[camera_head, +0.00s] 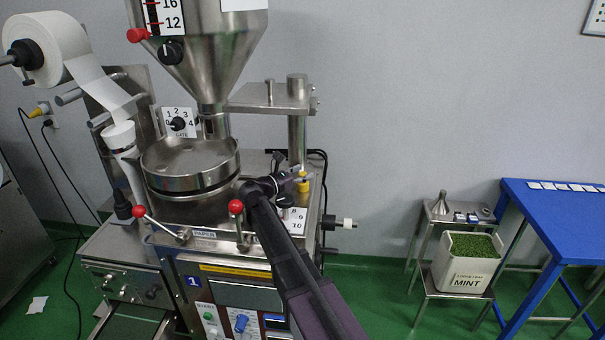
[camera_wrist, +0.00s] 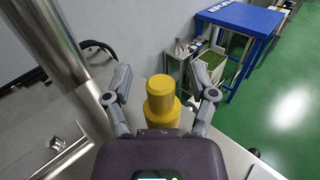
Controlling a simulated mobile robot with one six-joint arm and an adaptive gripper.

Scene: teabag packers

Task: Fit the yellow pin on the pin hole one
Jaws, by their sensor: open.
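The yellow pin (camera_head: 303,183) stands at the right side of the packing machine's top in the head view. In the wrist view the yellow pin (camera_wrist: 161,98) is upright, a thick cylinder with a wider lower part. My gripper (camera_head: 292,177) is at the pin, reaching over the machine from the front. In the wrist view my gripper (camera_wrist: 161,86) has one finger on each side of the pin, with visible gaps. It is open. The base of the pin is hidden behind my gripper's body, and I cannot make out pin hole one.
The round metal pan (camera_head: 190,165) is left of my arm, with a red-knobbed lever (camera_head: 237,207) beside it. A metal post (camera_head: 297,120) rises behind the pin. A number plate (camera_head: 297,219) sits just below. A blue table (camera_head: 560,215) stands far right.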

